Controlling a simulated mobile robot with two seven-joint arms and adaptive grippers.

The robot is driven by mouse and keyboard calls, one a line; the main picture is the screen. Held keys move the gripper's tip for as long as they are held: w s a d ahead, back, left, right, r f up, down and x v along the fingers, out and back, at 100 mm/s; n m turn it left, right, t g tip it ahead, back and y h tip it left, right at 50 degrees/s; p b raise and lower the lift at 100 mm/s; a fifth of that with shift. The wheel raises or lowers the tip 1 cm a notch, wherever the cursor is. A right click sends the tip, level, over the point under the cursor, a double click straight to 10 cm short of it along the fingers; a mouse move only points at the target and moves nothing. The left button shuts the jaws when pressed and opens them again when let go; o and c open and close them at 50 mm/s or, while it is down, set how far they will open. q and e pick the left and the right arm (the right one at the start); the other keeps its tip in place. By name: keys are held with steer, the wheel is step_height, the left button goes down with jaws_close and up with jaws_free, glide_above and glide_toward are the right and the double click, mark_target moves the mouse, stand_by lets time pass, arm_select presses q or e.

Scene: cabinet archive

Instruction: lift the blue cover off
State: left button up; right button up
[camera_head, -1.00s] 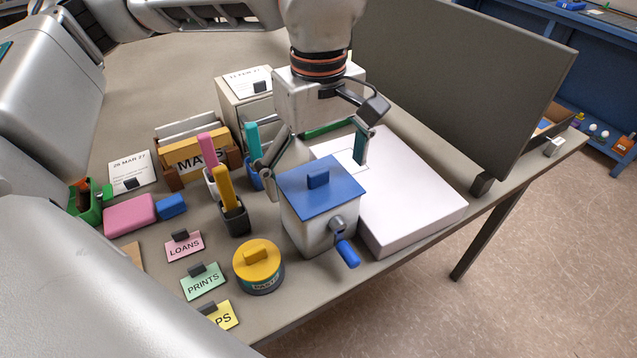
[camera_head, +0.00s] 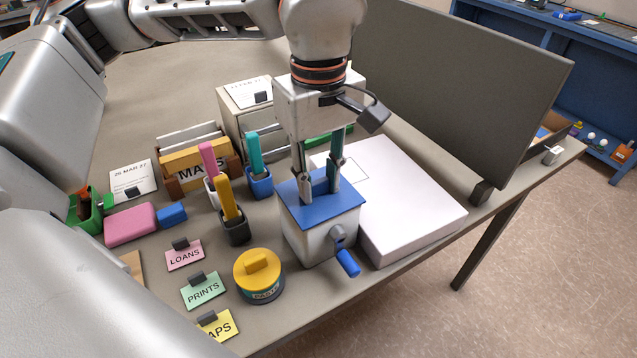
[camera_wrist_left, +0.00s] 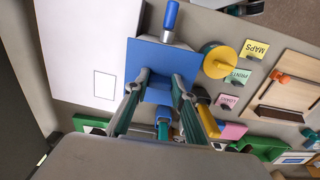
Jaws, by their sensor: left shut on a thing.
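The blue cover (camera_head: 325,211) lies flat on top of a pale box (camera_head: 318,242) with a blue-handled crank (camera_head: 347,262) on its front side. My left gripper (camera_head: 319,194) points down over it, its two fingers closed on the knob in the middle of the cover. The fingers mostly hide the knob. In the left wrist view the cover (camera_wrist_left: 163,58) is seen from above, with the fingers (camera_wrist_left: 159,88) reaching onto it. The cover sits on the box with no clear gap. My right gripper is out of view.
A large white box (camera_head: 410,195) stands close on the right, with a dark upright panel (camera_head: 460,85) behind it. A yellow-lidded paste jar (camera_head: 259,275) and a dark cup (camera_head: 235,230) are at the left. The table's front edge is near.

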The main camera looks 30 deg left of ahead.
mark_target(318, 181)
arm_select(q)
step_height(318, 181, up, 20)
steer(key=p, duration=0.4)
steer(key=shift+f, duration=0.25)
